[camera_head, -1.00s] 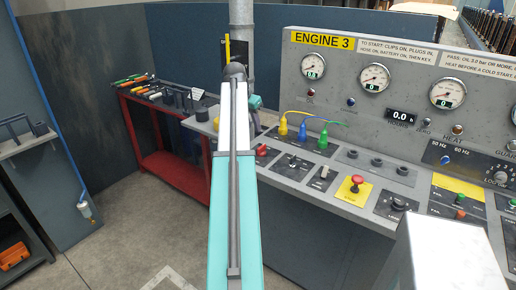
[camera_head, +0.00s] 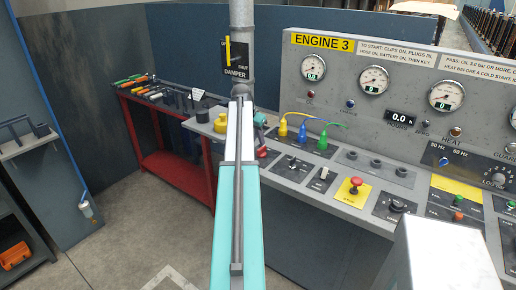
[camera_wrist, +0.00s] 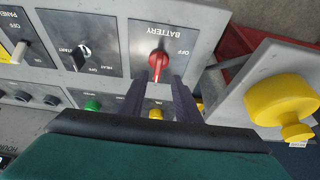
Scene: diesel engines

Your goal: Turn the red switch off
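The red switch (camera_wrist: 158,62) sits on the dark BATTERY plate (camera_wrist: 144,40) in the wrist view. Its handle points toward the bottom of the picture, and the OFF label lies to its right. My gripper (camera_wrist: 158,84) is open, with one dark finger on each side of the handle's lower end. I cannot tell whether the fingers touch it. In the head view the red switch (camera_head: 262,153) shows just right of my arm, at the panel's left end. My gripper is mostly hidden there behind my arm, with a bit of teal showing.
A yellow knob-shaped part (camera_wrist: 281,99) stands on the ledge beside the panel. A START key switch (camera_wrist: 77,56) is next to the battery plate. Yellow, blue and green plugs (camera_head: 302,131) stand behind the switches. A red emergency button (camera_head: 356,181) is farther right.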

